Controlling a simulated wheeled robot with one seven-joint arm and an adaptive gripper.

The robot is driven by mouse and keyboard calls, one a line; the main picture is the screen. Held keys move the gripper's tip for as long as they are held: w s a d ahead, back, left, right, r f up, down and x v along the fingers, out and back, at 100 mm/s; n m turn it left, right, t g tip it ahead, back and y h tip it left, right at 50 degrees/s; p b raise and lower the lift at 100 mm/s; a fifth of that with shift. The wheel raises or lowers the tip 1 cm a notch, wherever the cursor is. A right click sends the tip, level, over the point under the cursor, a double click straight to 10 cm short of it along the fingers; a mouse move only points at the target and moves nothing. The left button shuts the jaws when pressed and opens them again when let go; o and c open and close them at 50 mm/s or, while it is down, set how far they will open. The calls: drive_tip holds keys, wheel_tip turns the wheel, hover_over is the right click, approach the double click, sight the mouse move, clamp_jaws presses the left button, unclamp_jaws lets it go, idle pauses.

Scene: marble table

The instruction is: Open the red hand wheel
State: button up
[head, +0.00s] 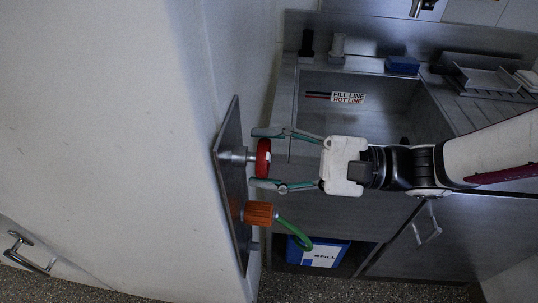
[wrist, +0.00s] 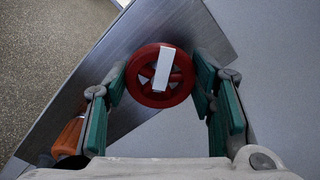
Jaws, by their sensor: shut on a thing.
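The red hand wheel (head: 263,158) stands out from a metal plate (head: 230,175) on a short stem, near the middle of the head view. In the wrist view the red hand wheel (wrist: 146,88) faces me, with spokes and a white bar-shaped mark across it that is tilted slightly from upright. My gripper (head: 265,158) reaches in from the right with one finger above and one below the wheel. In the wrist view its green-padded fingers (wrist: 160,90) lie on both sides of the wheel's rim and are shut on it.
A white wall (head: 120,130) is at the left. A steel sink (head: 365,105) and counter stand behind my gripper. A blue and white box (head: 325,255) stands low beneath.

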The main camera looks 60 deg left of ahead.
drive_tip(key=o, duration=1.2)
drive_tip(key=v, duration=1.2)
